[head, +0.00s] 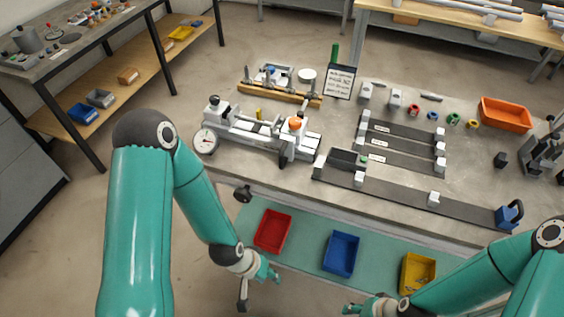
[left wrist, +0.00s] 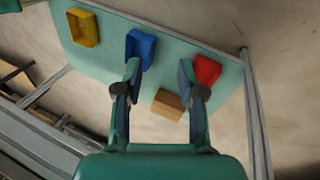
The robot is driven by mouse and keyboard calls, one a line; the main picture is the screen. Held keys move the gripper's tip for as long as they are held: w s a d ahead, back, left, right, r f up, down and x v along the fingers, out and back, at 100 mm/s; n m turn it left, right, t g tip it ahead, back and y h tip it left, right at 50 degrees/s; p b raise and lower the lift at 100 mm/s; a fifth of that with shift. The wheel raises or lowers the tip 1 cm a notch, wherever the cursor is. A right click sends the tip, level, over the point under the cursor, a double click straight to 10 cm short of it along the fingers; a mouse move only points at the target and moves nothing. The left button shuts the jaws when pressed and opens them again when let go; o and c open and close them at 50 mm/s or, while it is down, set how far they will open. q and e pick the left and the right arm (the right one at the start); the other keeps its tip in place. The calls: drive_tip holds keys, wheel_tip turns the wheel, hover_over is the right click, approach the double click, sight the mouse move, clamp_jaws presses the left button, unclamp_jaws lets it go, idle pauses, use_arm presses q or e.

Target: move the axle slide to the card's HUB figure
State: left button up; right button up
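The card (head: 341,80) stands upright at the back of the grey bench; its writing is too small to read. Dark rails (head: 398,191) with white blocks (head: 433,199) lie on the bench's right half. Their small labels are unreadable, so I cannot tell which part is the axle slide. My left gripper (head: 264,276) hangs low in front of the bench, beside the red bin. In the left wrist view (left wrist: 158,72) its fingers are wide apart with nothing between them. My right gripper (head: 362,309) is low at the bottom edge, partly cut off; its fingers do not show clearly.
A jig with a dial (head: 205,141) and an orange knob (head: 295,124) stands on the bench's left half. Red (head: 273,230), blue (head: 341,253) and yellow (head: 417,272) bins sit on a lower green shelf. An orange bin (head: 505,114) and blue padlock-like block (head: 509,215) are at right.

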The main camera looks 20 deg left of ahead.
use_arm(q)
drive_tip(key=w+a+m+t+b, duration=0.1)
drive_tip(key=w+a+t+b, duration=0.25)
drive_tip(key=w+b, duration=0.55)
drive_tip(key=m+t+b, duration=0.3)
drive_tip(key=t+b, duration=1)
drive_tip(key=b, duration=0.9)
approach(280, 163)
drive_tip(key=v, duration=0.6)
drive_tip(key=p+x, duration=0.2)
drive_tip(key=x, duration=1.4)
drive_tip(key=shift+w+r, duration=0.1)
drive_tip(key=shift+w, duration=0.25)
clamp_jaws()
